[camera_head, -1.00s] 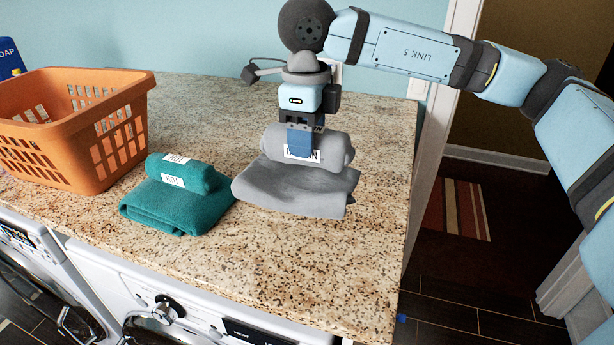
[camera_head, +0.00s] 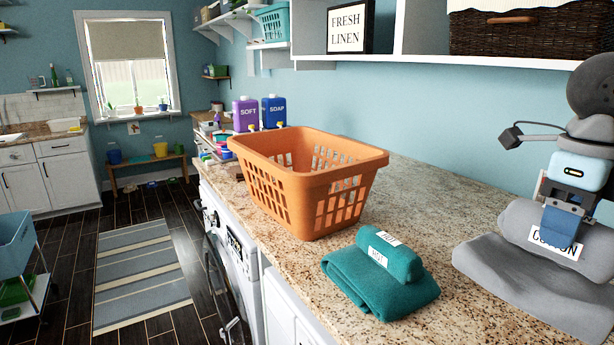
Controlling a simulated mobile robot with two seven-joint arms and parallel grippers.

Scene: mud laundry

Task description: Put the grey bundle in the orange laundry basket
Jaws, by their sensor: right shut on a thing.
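The grey bundle (camera_head: 522,272), a folded cloth with a rolled top labelled COTTON, is at the right of the head view over the granite counter. My right gripper (camera_head: 562,228) comes down onto the rolled top from above and is shut on it. I cannot tell whether the bundle's underside still touches the counter. The orange laundry basket (camera_head: 318,190) stands upright on the counter left of the bundle, with slotted walls and an open top. Its floor is mostly hidden by the near wall. My left gripper is not in view.
A teal bundle (camera_head: 379,277) labelled HOT lies on the counter between the basket and the grey bundle. Purple SOFT (camera_head: 245,115) and blue SOAP (camera_head: 273,112) containers stand behind the basket. A shelf (camera_head: 400,62) overhangs the back wall. Bare counter (camera_head: 430,190) lies behind the bundles.

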